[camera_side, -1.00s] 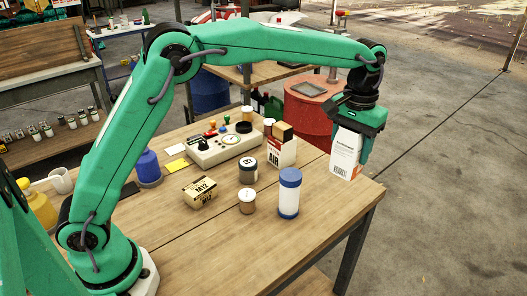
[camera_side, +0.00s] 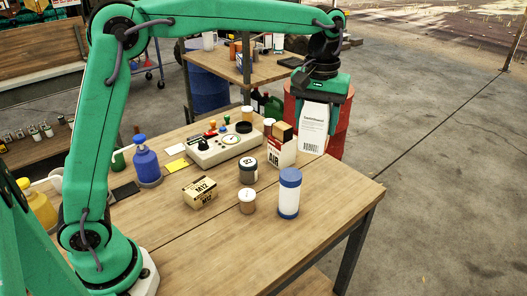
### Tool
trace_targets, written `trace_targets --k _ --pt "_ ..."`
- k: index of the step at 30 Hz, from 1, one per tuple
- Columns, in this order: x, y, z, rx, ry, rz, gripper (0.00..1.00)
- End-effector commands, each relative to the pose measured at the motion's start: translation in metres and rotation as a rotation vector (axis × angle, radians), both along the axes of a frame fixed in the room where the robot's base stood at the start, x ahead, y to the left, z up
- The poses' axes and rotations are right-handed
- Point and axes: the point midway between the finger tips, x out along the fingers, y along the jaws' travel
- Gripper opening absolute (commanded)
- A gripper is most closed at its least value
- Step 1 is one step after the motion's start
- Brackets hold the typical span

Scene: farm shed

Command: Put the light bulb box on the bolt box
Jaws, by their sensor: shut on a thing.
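My gripper (camera_side: 318,98) is shut on a white light bulb box (camera_side: 313,128) with small print and a barcode. The box hangs upright at the far right edge of the wooden table, behind the AIR box; I cannot tell its exact height above the table. The bolt box (camera_side: 200,192), a small tan carton marked M12, sits on the table left of the middle, well to the left of and nearer than my gripper. Its top is bare.
A jar (camera_side: 248,170), a small lidded tub (camera_side: 247,201), a blue-and-white canister (camera_side: 289,193) and the AIR box (camera_side: 281,147) stand between the two boxes. A control panel (camera_side: 226,145) and a blue bottle (camera_side: 147,162) are behind. The table's front is clear.

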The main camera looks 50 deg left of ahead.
Motion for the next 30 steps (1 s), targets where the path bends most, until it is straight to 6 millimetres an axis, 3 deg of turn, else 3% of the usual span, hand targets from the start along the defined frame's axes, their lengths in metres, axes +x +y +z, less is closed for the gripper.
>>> trace_targets --k 6,15,24,30 --pt "-0.036 0.038 0.007 0.0 -0.001 0.232 0.34" --pt "-0.091 0.079 0.006 -0.001 -0.002 0.547 0.34" --pt "-0.148 0.11 -0.005 -0.001 -0.001 0.848 0.34" --pt "-0.175 0.12 -0.013 -0.001 -0.001 0.988 0.34"
